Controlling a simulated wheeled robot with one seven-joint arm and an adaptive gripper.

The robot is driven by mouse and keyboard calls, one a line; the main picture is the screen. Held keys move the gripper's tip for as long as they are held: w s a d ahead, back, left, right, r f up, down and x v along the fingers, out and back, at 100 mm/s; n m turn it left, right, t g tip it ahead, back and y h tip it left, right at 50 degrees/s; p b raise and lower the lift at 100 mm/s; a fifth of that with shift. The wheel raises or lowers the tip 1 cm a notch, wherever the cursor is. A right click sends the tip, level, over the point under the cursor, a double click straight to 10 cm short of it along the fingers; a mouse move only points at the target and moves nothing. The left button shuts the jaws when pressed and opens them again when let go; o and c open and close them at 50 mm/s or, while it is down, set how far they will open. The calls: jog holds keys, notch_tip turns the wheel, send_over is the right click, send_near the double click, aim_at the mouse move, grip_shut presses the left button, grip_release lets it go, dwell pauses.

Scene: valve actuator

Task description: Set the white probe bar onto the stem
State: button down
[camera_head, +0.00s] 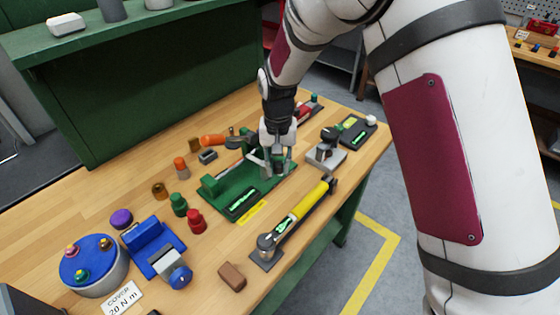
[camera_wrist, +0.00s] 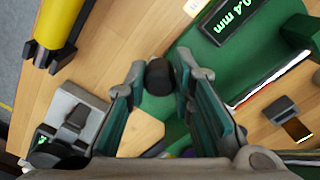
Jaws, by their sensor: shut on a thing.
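My gripper (camera_head: 272,158) is low over the green gauge fixture (camera_head: 212,200) near the middle of the bench. In the wrist view my gripper (camera_wrist: 160,85) has its two fingers around a dark, round-ended piece (camera_wrist: 160,77). The fixture also shows in the wrist view (camera_wrist: 200,47), with a lit display (camera_wrist: 236,17) reading 0.4 mm. A thin pale and red strip (camera_wrist: 270,80) runs along the fixture. I cannot surely make out a white probe bar or the stem.
A yellow-handled wrench (camera_head: 308,201) lies right of the fixture. A grey block device (camera_head: 326,157) stands behind it. A blue vise-like unit (camera_head: 152,248), a round blue-topped tray (camera_head: 92,262) and several coloured caps stand at left. A brown block (camera_head: 232,276) lies near the front edge.

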jog(key=shift+s+a+m, duration=0.15)
jog(key=shift+m, duration=0.25)
jog(key=c, duration=1.4)
grip_release()
jog(key=shift+o, duration=0.2)
jog(key=shift+r, duration=0.1)
notch_tip(320, 180, up, 12)
